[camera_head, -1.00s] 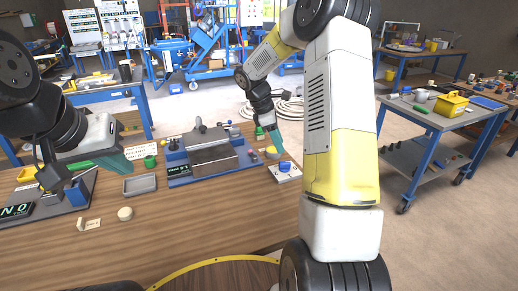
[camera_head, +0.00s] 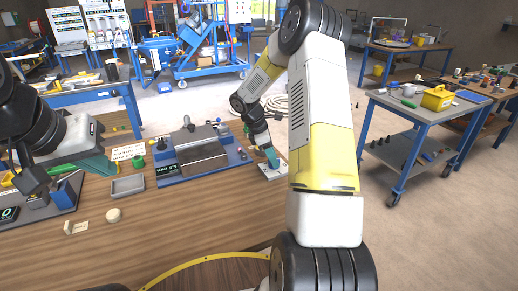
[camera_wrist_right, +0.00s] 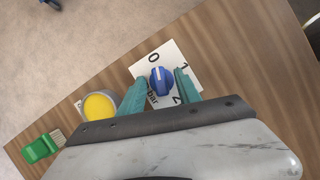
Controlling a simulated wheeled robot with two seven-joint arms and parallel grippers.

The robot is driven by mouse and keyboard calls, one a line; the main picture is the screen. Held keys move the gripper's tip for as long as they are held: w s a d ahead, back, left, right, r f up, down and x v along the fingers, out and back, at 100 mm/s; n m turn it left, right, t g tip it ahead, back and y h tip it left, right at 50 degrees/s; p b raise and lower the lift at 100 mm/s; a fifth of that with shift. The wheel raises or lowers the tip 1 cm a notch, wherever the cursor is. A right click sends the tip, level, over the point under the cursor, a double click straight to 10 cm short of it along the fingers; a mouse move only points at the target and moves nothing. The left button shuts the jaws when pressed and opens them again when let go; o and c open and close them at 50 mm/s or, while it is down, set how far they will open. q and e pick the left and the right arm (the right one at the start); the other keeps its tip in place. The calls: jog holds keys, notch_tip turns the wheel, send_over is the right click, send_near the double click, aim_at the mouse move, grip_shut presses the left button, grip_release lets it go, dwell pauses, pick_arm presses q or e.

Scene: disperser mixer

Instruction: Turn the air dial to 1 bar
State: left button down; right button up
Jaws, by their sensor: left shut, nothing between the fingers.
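The air dial (camera_wrist_right: 161,82) is a blue knob on a white plate (camera_wrist_right: 190,60) marked 0, 1, 2 and "bar". Its ridge lies roughly upright in the right wrist view, its upper end nearer 0 than 1. My right gripper (camera_wrist_right: 160,85) is open, its teal fingers on either side of the knob; I cannot tell whether they touch it. In the head view this gripper (camera_head: 272,158) points down over the plate (camera_head: 275,173) and largely hides the knob. My left gripper (camera_head: 102,163) is shut and empty above the table's left side.
A blue-based machine (camera_head: 200,160) with a small black display (camera_head: 167,170) stands left of the dial. A yellow button (camera_wrist_right: 99,106) and a green part (camera_wrist_right: 40,148) are near the plate. A grey tray (camera_head: 128,187) and round piece (camera_head: 114,215) lie at left. Bare table is in front.

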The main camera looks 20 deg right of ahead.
jog(key=shift+c, duration=0.4)
grip_shut()
jog(key=m+g, duration=0.1)
jog(key=m, duration=0.2)
jog(key=shift+w+m, duration=0.1)
jog(key=shift+m, duration=0.2)
jog(key=m+g+y, duration=0.1)
jog(key=m, duration=0.2)
jog(key=shift+w+d+m, duration=0.1)
jog(key=shift+m, duration=0.2)
jog(key=m+y, duration=0.1)
jog(key=m, duration=0.2)
jog(key=m+g+y, duration=0.1)
jog(key=m, duration=0.2)
jog(key=shift+d+y, duration=0.1)
jog(key=shift+y, duration=0.2)
jog(key=shift+m, duration=0.4)
jog(key=shift+o, duration=0.4)
grip_release()
